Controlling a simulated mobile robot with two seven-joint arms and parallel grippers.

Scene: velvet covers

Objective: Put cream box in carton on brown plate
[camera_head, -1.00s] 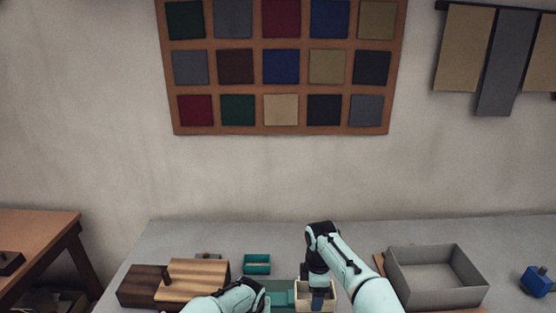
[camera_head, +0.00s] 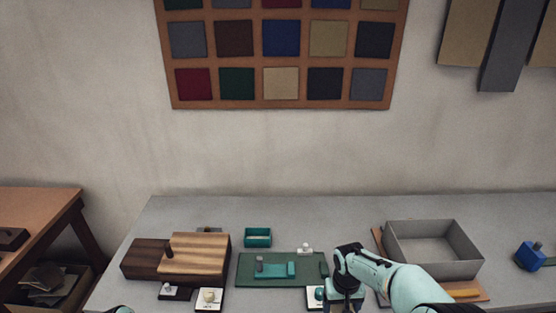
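The grey open carton (camera_head: 463,268) stands on the brown plate (camera_head: 483,297) at the right of the table, and its inside looks empty. My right gripper (camera_head: 345,300) points down at the bottom edge of the head view, left of the carton. A greenish block-like thing shows around its fingers, and I cannot tell whether they grip it. I cannot make out the cream box; it may be hidden by the gripper or below the picture. My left gripper is out of view; only a bit of my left arm shows at the bottom left.
A green mat (camera_head: 246,279) with a teal piece (camera_head: 275,270) lies left of my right gripper. A teal tray (camera_head: 258,245) is behind it. Wooden blocks (camera_head: 195,265) and small cards (camera_head: 209,301) are left. A blue object (camera_head: 530,256) stands far right.

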